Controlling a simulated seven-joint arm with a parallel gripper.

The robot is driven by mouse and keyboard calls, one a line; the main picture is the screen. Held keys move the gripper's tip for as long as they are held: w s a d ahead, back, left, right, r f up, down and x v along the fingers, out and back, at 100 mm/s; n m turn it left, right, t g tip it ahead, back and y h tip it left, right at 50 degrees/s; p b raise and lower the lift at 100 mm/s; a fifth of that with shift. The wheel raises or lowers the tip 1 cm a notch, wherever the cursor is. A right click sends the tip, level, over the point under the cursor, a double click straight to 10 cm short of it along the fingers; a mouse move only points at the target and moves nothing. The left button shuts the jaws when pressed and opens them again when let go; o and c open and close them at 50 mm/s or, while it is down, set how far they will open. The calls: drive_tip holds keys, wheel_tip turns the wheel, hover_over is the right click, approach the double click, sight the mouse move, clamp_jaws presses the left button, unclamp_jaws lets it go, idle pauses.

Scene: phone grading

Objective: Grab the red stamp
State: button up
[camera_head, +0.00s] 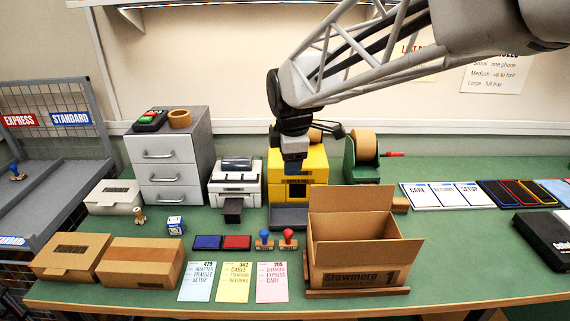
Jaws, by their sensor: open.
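The red stamp (288,236), with a red knob and a wooden base, stands on the green table just left of the open cardboard box. A similar blue stamp (264,237) stands close to its left. My gripper (292,168) hangs pointing down in front of the yellow machine, higher in the picture than the red stamp and apart from it. It is open, and I see nothing held in it. Its fingertips are small and dark in this view.
The open cardboard box (360,277) stands right of the stamps. Blue and red ink pads (236,242) lie to the left. Cards (233,283) lie in front. Behind are a yellow machine (311,163), a label printer (235,181) and grey drawers (166,172).

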hover_over(288, 231)
drive_tip(key=s, duration=0.2)
wheel_tip(288, 231, down, 20)
drive_tip(key=shift+w+d+r, duration=0.15)
drive_tip(key=shift+w, duration=0.05)
drive_tip(key=shift+x, duration=1.3)
drive_tip(key=shift+x, duration=2.6)
drive_tip(key=shift+s, duration=0.1)
drive_tip(key=shift+c, duration=0.2)
drive_tip(key=c, duration=1)
